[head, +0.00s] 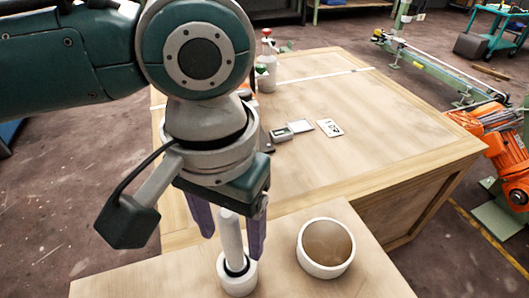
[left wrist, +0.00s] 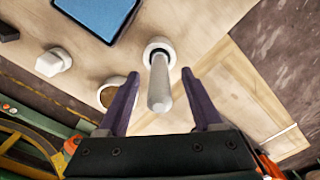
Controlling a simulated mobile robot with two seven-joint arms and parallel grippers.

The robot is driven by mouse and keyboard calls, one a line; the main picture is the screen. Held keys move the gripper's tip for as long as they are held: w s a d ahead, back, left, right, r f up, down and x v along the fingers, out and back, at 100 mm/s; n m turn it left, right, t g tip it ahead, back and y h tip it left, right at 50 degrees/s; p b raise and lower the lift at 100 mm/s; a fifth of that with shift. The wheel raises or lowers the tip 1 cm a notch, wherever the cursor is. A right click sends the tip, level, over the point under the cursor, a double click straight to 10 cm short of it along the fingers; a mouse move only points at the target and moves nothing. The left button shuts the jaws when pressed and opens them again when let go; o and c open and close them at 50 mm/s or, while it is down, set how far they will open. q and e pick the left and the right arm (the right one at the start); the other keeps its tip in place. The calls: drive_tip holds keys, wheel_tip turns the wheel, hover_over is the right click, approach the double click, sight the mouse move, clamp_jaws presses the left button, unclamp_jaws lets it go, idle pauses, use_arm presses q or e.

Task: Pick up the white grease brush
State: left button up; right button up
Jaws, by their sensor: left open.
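The white grease brush (head: 231,236) stands upright, its pale handle rising from a small white holder (head: 238,282) with a dark ring at its mouth. It also shows in the left wrist view (left wrist: 160,88), with its handle pointing toward the camera. My left gripper (head: 231,248) is open above the holder, its two purple fingers on either side of the handle. In the left wrist view the gripper (left wrist: 160,77) shows a gap between each finger and the handle. The brush head is hidden in the holder. My right gripper is not in view.
A white cup (head: 300,256) with a brownish inside stands just right of the holder. Small cards (head: 330,128) and a bottle (head: 266,78) are on the larger table behind. The left wrist view shows a blue panel (left wrist: 98,14) and a white knob-like piece (left wrist: 54,62).

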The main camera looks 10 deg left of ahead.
use_arm(q)
clamp_jaws()
idle(0.3)
idle(0.4)
